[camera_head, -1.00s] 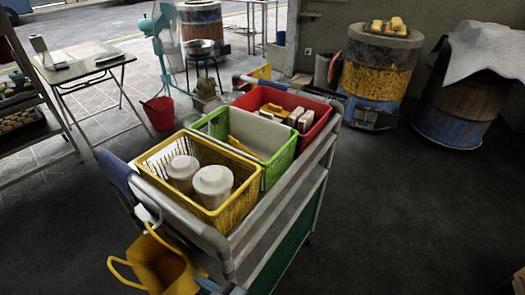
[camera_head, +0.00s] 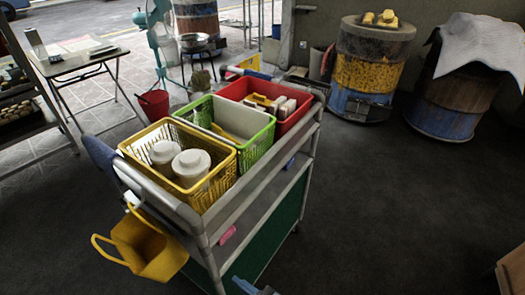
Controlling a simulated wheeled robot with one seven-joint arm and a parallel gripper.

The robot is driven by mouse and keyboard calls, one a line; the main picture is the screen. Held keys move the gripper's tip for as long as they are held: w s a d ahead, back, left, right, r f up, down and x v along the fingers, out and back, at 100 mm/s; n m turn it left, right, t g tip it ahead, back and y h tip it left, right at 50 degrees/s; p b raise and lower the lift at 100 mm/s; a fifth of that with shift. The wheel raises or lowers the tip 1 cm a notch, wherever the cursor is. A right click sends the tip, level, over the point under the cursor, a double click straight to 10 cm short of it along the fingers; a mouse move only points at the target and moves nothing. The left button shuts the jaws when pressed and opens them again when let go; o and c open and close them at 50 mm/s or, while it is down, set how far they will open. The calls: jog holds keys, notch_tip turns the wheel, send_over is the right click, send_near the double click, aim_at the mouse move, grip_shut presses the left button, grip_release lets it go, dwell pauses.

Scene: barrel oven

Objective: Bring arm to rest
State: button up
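My gripper does not show clearly in the head view. A small blue-grey piece (camera_head: 250,287) shows at the bottom edge in front of the cart; I cannot tell what it is. No gripper fingers can be made out.
A cart (camera_head: 262,192) bears a yellow basket (camera_head: 222,158) with white lidded tubs, a green basket (camera_head: 262,142) and a red basket (camera_head: 303,121). A yellow bag (camera_head: 150,250) hangs at its left. Barrel ovens (camera_head: 372,70) stand behind. Dark floor at right is clear, except a wooden piece (camera_head: 512,268).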

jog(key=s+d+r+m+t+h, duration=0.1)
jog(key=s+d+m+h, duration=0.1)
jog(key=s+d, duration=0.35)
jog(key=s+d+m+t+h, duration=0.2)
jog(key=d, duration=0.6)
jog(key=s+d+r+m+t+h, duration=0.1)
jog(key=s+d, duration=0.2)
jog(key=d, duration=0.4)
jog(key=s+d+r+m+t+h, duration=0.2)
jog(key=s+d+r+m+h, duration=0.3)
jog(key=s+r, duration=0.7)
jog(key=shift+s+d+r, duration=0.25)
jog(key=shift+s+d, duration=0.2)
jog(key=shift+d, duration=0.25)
